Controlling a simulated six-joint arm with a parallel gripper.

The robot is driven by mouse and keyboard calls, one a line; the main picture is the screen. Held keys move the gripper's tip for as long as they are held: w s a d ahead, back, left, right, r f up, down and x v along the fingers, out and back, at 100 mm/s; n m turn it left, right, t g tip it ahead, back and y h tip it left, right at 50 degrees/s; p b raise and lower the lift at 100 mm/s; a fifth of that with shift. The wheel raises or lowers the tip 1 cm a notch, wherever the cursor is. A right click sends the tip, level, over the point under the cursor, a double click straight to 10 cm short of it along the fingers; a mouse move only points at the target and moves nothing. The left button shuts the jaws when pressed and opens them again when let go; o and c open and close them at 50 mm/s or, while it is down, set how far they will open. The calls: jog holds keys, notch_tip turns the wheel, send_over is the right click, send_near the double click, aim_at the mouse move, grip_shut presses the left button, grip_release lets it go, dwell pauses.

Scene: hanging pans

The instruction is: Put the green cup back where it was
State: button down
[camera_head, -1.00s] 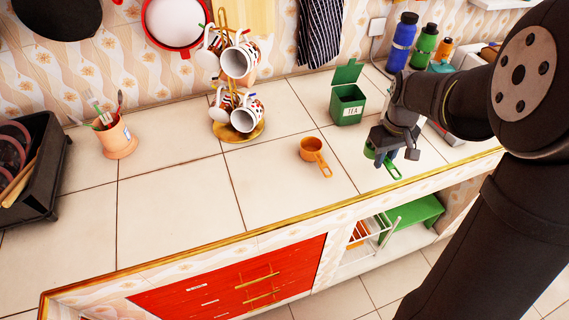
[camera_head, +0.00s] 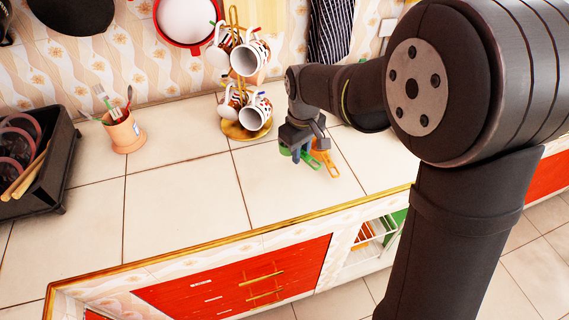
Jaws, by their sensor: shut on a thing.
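The green cup (camera_head: 309,163) is a small measuring cup with a flat handle pointing to the lower right. My gripper (camera_head: 298,153) is shut on it, and the jaws hide part of its bowl. In the picture it is over the counter just left of the orange cup. I cannot tell its exact height above the surface. The orange measuring cup (camera_head: 327,158) is on the counter, its bowl mostly hidden by my gripper.
A mug stand (camera_head: 241,131) with several mugs is close behind, left of my gripper. A utensil pot (camera_head: 125,136) and a black dish rack (camera_head: 55,165) are further left. The counter's middle (camera_head: 185,200) is clear. My arm hides the right side.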

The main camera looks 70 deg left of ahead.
aim_at(286, 173)
jog(key=s+a+f, duration=0.2)
jog(key=s, duration=0.1)
jog(key=shift+s+f, duration=0.2)
jog(key=shift+f, duration=0.1)
jog(key=shift+a+f, duration=0.1)
jog(key=shift+f, duration=1.8)
jog(key=shift+f, duration=0.15)
jog(key=c, duration=1.3)
grip_release()
notch_tip(286, 173, up, 12)
jog(key=shift+r, duration=0.2)
